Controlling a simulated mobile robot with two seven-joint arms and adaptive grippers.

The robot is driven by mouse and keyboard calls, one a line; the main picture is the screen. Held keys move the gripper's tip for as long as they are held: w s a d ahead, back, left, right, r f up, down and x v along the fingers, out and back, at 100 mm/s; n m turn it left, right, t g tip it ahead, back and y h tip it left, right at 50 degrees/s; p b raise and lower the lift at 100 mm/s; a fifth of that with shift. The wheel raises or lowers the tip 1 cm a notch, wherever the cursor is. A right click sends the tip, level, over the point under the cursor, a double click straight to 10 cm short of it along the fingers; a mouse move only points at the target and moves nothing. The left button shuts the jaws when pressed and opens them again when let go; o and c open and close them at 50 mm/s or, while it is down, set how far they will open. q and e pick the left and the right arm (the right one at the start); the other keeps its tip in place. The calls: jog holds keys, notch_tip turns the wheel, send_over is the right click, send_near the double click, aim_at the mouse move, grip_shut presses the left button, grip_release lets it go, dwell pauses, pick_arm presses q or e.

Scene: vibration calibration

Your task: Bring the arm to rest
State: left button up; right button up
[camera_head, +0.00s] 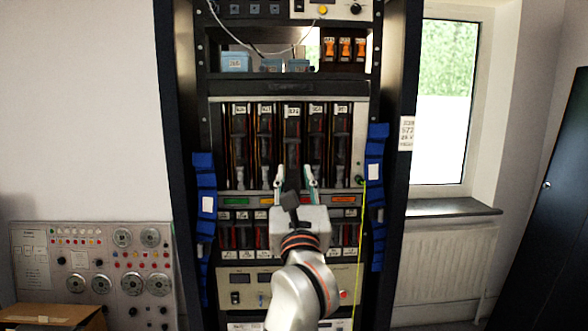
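My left arm rises from the bottom middle of the head view, and its gripper (295,172) is in front of the equipment rack (392,200). Its two light fingers are spread apart with a gap between them. No held thing shows between the fingers. The fingertips overlap the lower part of a row of dark slotted modules (291,130); I cannot tell whether they touch. The gripper body hides part of the labelled rows below. My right gripper does not show.
A window (443,100), radiator (445,262) and dark cabinet (555,210) are at the right.

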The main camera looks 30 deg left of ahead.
pick_arm(q)
jog(key=shift+s+d, duration=0.1)
jog(key=shift+s, duration=0.1)
dwell(0.3)
jog(key=s+d+f+m+h, duration=0.2)
jog(key=d+f+m+h, duration=0.25)
jog(key=f+m, duration=0.7)
jog(key=s+d+f+m+h, duration=0.35)
jog(key=f+m+h, duration=0.25)
jog(key=f+m, duration=0.55)
jog(key=s+d+f+m+h, duration=0.1)
jog(key=d+f+m+h, duration=0.35)
jog(key=f+m, duration=0.75)
jog(key=s+f+m+g, duration=0.2)
jog(key=s+f+m, duration=0.2)
jog(key=f, duration=0.5)
jog(key=s+a+f+m+g, duration=0.1)
jog(key=s+f+m+g, duration=0.2)
jog(key=s+f, duration=0.5)
jog(key=s+a+f+m+g, duration=0.1)
jog(key=s+f+m+g, duration=0.2)
jog(key=f, duration=0.7)
jog(key=s+m, duration=0.1)
jog(key=s, duration=0.1)
jog(key=shift+s+a+m, duration=0.15)
jog(key=shift+s+m, duration=0.15)
jog(key=shift+s, duration=0.1)
